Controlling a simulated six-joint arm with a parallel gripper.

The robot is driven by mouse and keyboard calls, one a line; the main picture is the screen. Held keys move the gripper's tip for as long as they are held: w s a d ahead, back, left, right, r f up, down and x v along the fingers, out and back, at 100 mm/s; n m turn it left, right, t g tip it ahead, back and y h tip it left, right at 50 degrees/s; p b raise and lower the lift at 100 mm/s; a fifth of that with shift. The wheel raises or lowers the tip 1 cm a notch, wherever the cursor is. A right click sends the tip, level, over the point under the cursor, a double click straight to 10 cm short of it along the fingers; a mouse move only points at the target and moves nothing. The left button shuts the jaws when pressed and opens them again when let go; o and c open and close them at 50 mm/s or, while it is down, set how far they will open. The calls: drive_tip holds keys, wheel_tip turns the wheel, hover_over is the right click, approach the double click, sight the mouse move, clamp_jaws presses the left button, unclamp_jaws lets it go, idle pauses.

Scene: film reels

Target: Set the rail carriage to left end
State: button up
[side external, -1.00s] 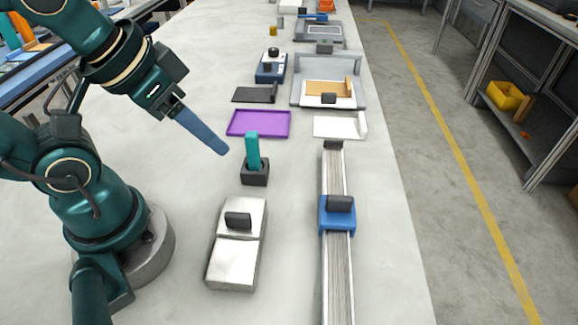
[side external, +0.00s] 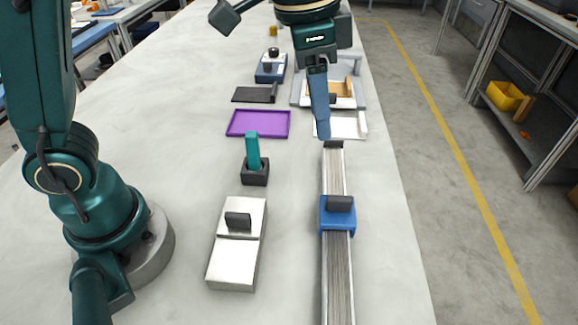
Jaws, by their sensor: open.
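The rail carriage (side external: 337,222) is a blue block with a dark grey upright tab (side external: 340,203) on top. It sits on a long pale grey rail (side external: 339,270) that runs from a dark end stop (side external: 334,144) toward the bottom edge of the side view, where its near end is cut off. My gripper (side external: 322,136) points down above the far end of the rail, apart from the carriage and beyond it. It is open and holds nothing; the fingers overlap from this angle, so the gap between them is hidden.
Left of the rail are a silver box (side external: 236,262) with a dark tab, a black socket (side external: 255,176) with a teal lever, and a purple tray (side external: 258,131). A white plate (side external: 352,126) lies behind my gripper. The table is clear right of the rail.

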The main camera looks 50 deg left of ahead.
drive_tip(key=m+g, duration=0.2)
hover_over(340, 198)
drive_tip(key=shift+y, duration=0.3)
wheel_tip(340, 198, down, 7)
drive_tip(key=shift+w+a+f, duration=0.1)
drive_tip(key=shift+f, duration=2.55)
clamp_jaws()
